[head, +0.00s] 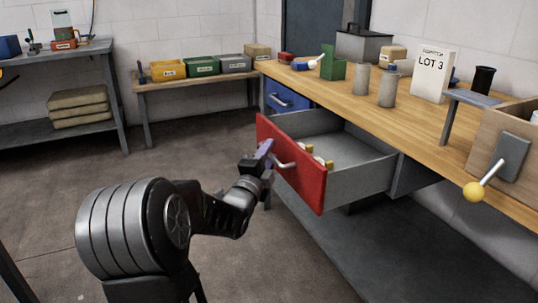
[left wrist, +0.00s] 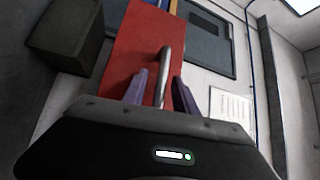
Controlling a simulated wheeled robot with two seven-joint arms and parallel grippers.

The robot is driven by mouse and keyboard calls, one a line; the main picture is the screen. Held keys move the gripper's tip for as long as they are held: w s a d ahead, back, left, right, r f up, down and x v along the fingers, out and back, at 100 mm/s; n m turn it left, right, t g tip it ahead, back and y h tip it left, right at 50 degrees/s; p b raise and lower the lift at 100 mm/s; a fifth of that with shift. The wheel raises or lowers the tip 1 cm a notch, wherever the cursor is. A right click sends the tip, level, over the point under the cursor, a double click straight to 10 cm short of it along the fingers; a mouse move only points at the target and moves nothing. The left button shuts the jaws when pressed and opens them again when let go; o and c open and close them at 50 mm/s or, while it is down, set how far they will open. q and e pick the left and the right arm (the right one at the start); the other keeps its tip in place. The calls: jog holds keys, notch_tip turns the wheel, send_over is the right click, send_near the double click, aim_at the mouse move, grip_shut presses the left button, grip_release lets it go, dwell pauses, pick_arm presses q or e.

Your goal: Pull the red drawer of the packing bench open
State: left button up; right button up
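The red drawer (head: 290,170) of the packing bench stands pulled well out, its grey inside showing with several small yellow-and-white items in it. Its pale bar handle (head: 286,164) is on the red front; the handle also shows in the left wrist view (left wrist: 163,76). My left gripper (head: 266,150) is at the handle, in front of the drawer. In the left wrist view its two purple fingers (left wrist: 160,82) stand apart on either side of the handle, with gaps visible, so it looks open and not clamped. My right gripper is not in view.
A blue drawer (head: 286,96) sits shut beyond the red one. The wooden bench top (head: 400,108) carries canisters, a LOT 3 card (head: 432,72) and boxes. A lever with a yellow knob (head: 474,191) juts out at right. Floor left of the drawer is clear.

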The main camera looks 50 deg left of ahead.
pick_arm(q)
jog(key=v, duration=0.7)
jog(key=shift+s+d+p, duration=0.15)
jog(key=shift+s+p, duration=0.2)
jog(key=shift+s, duration=0.05)
dwell(0.3)
